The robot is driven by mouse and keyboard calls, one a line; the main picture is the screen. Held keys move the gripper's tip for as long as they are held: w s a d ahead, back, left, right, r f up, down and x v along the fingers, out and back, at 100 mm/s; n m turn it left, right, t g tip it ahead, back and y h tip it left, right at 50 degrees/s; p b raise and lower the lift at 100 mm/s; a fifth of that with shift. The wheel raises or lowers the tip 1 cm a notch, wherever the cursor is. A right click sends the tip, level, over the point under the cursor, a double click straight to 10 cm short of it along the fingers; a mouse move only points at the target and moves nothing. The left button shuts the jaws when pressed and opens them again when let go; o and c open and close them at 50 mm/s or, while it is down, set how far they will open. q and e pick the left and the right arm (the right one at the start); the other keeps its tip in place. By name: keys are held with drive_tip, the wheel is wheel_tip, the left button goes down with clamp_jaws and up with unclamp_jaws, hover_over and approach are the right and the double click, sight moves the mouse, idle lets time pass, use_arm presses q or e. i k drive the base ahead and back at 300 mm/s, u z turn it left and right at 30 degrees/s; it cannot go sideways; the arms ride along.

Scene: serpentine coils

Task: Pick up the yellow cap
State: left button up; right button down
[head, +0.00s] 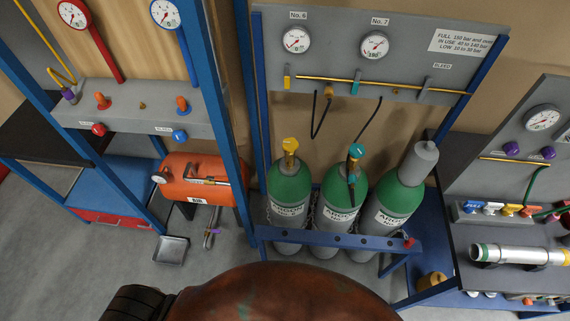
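A yellow cap-like piece (432,281), short and round, sits low on the blue frame to the right of the gas cylinders, partly cut off from view by the frame. I cannot tell for certain which one is the yellow cap. Neither of my grippers is in view.
The middle cylinder (338,200) has a teal valve top; the right one (398,205) wears a grey cap. A blue rail (340,240) crosses their front. An orange tank (203,178) and a grey tray (171,250) are left. Grey floor (100,240) is clear there.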

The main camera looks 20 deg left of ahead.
sight(433, 278)
drive_tip(key=z, duration=3.45)
drive_tip(key=i, duration=1.75)
drive_tip(key=u, duration=4.15)
